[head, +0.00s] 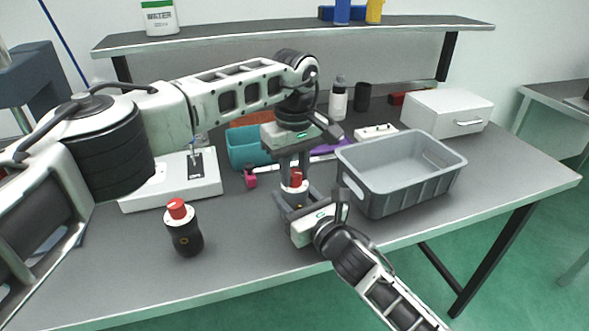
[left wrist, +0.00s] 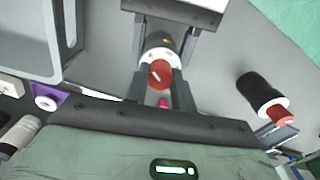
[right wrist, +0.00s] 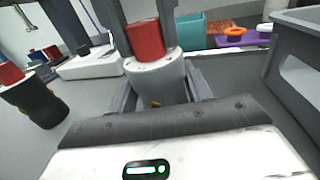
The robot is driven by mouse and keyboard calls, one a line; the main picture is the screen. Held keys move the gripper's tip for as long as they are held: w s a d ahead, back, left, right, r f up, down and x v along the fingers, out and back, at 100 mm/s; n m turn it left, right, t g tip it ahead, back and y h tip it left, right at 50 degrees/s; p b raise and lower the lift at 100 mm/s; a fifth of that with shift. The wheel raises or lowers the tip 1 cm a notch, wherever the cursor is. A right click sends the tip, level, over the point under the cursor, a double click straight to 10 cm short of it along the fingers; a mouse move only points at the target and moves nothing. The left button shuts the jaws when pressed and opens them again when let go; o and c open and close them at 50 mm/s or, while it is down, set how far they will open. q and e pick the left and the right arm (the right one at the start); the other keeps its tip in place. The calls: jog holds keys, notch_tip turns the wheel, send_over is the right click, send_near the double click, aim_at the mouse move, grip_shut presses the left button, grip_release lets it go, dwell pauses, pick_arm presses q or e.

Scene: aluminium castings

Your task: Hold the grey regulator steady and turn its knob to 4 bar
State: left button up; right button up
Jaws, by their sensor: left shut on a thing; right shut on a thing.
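The grey regulator (right wrist: 157,86) stands upright on the table, with a white ring and a red knob (right wrist: 146,40) on top. In the head view it is mostly hidden between the two grippers. My right gripper (head: 298,204) is shut on the regulator's body from the front. My left gripper (head: 295,179) comes down from above and is shut on the red knob, which also shows in the left wrist view (left wrist: 161,73) with a white pointer mark. The scale on the ring is too small to read.
A black regulator with a red knob (head: 186,236) stands at the front left. A grey crate (head: 390,193) stands close on the right. Behind are a white scale (head: 150,196), a teal bin (head: 243,149) and a white box (head: 447,110).

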aim_at(294, 172)
pick_arm(q)
jog(key=shift+r, duration=0.1)
pick_arm(e)
jog(key=shift+f, duration=0.15)
pick_arm(q)
jog(key=o, duration=1)
notch_tip(294, 172, up, 12)
pick_arm(e)
jog(key=o, duration=1.2)
